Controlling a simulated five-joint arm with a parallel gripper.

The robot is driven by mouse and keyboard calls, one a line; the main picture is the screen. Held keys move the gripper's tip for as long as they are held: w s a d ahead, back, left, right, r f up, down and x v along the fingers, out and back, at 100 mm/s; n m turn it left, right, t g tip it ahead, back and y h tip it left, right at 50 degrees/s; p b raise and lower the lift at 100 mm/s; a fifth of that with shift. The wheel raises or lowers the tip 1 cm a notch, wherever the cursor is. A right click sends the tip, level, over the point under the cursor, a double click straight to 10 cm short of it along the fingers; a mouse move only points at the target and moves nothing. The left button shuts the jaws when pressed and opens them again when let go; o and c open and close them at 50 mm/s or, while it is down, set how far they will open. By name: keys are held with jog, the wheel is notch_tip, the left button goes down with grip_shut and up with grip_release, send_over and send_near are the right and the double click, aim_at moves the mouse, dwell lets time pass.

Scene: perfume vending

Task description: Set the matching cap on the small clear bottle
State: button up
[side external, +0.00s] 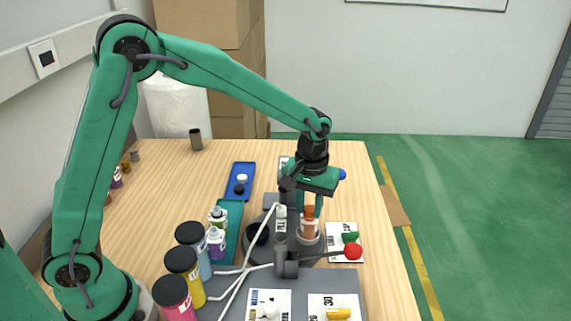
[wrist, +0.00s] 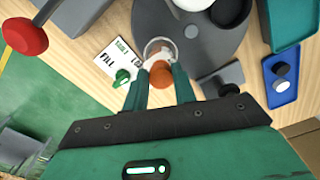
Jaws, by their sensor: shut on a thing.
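An orange-brown cap (side external: 309,212) is between the fingers of my gripper (side external: 309,206), which is shut on it. The cap also shows between the fingertips in the wrist view (wrist: 161,74). Directly below it, a small clear bottle (side external: 309,230) with orange-brown contents and a pale label stands upright on the round grey station. In the wrist view a clear round rim (wrist: 159,46) shows just beyond the cap. The cap is over or at the bottle's top; I cannot tell whether it is fully seated.
A blue tray (side external: 247,168) holds a white and a black cap. A red ball-ended lever (side external: 353,251) juts out right of the station. A green piece (side external: 350,237) lies on a white card. Labelled bottles stand left, beside a teal tray (side external: 234,240).

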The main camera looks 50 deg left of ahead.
dwell(0.4)
jog(key=o, duration=1.5)
jog(key=shift+r, duration=0.15)
jog(key=shift+r, duration=3.55)
jog(key=shift+r, duration=0.1)
